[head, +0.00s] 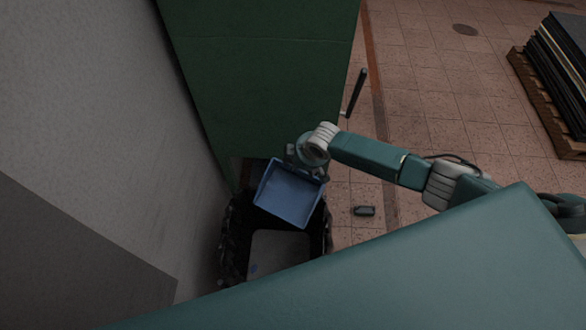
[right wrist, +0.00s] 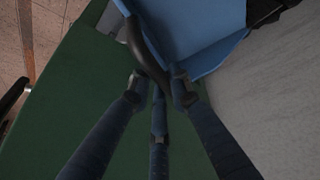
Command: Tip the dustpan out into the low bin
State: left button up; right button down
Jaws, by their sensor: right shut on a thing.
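The blue dustpan (head: 287,196) is over the back part of the low bin (head: 232,235), and its tray looks empty in the head view. The bin has a dark, crumpled-looking rim and a pale patch inside, with a small bluish speck in it. My right gripper (head: 311,168) is at the far edge of the dustpan. In the right wrist view its fingers (right wrist: 158,90) close around the dustpan's dark curved handle (right wrist: 145,50), with the blue pan (right wrist: 195,28) beyond. I cannot tell how steeply the pan is tilted. My left gripper is out of view.
A green cabinet or panel (head: 265,70) stands behind the bin, and a grey wall (head: 110,110) is at left. A small dark object (head: 364,211) lies on the tiled floor right of the bin. Dark sheets (head: 560,65) are stacked on a wooden pallet (head: 540,100) at far right.

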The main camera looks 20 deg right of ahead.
jog(key=shift+w+d+f+m+g+y+b, duration=0.15)
jog(key=shift+w+d+g+y+b, duration=0.35)
jog(key=shift+b, duration=0.8)
jog(key=shift+w+d+f+m+g+y+b, duration=0.15)
jog(key=shift+w+d+y+b, duration=0.4)
jog(key=shift+b, duration=0.75)
jog(key=shift+d+r, duration=0.15)
